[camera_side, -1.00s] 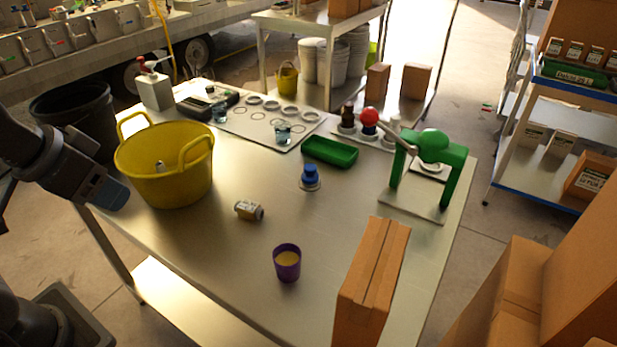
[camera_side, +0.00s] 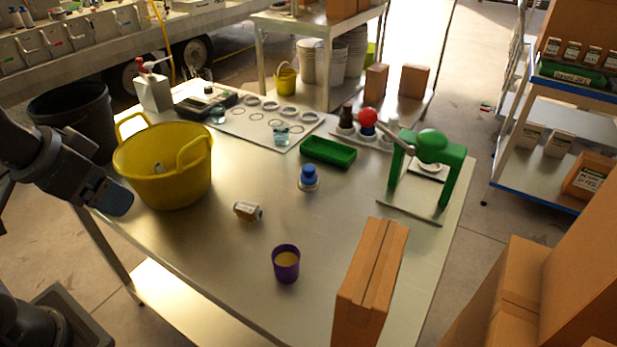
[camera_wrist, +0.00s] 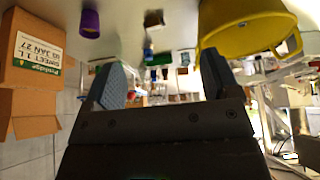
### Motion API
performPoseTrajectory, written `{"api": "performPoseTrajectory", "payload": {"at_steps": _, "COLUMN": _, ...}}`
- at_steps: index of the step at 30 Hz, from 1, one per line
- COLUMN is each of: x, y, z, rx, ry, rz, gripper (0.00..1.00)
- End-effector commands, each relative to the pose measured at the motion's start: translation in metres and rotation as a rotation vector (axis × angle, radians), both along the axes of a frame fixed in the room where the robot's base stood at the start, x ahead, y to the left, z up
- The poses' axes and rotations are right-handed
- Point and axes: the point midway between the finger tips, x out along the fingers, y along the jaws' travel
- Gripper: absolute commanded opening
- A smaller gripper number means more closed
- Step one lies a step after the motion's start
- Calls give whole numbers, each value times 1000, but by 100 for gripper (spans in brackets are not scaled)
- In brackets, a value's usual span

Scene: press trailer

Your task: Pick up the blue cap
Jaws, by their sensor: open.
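The blue cap (camera_side: 308,173) sits on a pale round base near the middle of the steel table (camera_side: 240,255). In the wrist view a small blue thing (camera_wrist: 148,54) beyond the fingers looks like the cap. My gripper (camera_side: 118,196) is at the left edge of the side view, beside the table and well away from the cap. In the wrist view my gripper (camera_wrist: 165,85) has its two fingers wide apart with nothing between them.
A yellow tub (camera_side: 165,190) stands between my gripper and the cap's side of the table. A small labelled jar (camera_side: 247,211) lies on its side. A purple cup (camera_side: 286,265), a cardboard box (camera_side: 370,285), a green tray (camera_side: 328,152) and a green press (camera_side: 432,150) surround the cap.

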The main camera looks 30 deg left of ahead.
Motion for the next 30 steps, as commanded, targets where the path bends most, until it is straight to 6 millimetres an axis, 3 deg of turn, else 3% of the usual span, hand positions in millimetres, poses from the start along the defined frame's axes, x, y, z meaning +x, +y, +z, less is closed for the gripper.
{"api": "performPoseTrajectory", "payload": {"at_steps": 4, "x": 14, "y": -2, "z": 11, "rx": 7, "ry": 14, "rz": -24, "gripper": 82}}
{"api": "performPoseTrajectory", "payload": {"at_steps": 7, "x": 41, "y": -5, "z": 27, "rx": 19, "ry": 41, "rz": -67, "gripper": 82}}
{"api": "performPoseTrajectory", "payload": {"at_steps": 12, "x": 107, "y": -14, "z": 52, "rx": 46, "ry": 99, "rz": -174, "gripper": 82}}
{"api": "performPoseTrajectory", "payload": {"at_steps": 17, "x": 173, "y": -26, "z": 59, "rx": 69, "ry": 153, "rz": -279, "gripper": 82}}
{"api": "performPoseTrajectory", "payload": {"at_steps": 23, "x": 255, "y": -44, "z": 41, "rx": 92, "ry": 214, "rz": -415, "gripper": 82}}
{"api": "performPoseTrajectory", "payload": {"at_steps": 30, "x": 337, "y": -70, "z": -13, "rx": 110, "ry": 283, "rz": -577, "gripper": 82}}
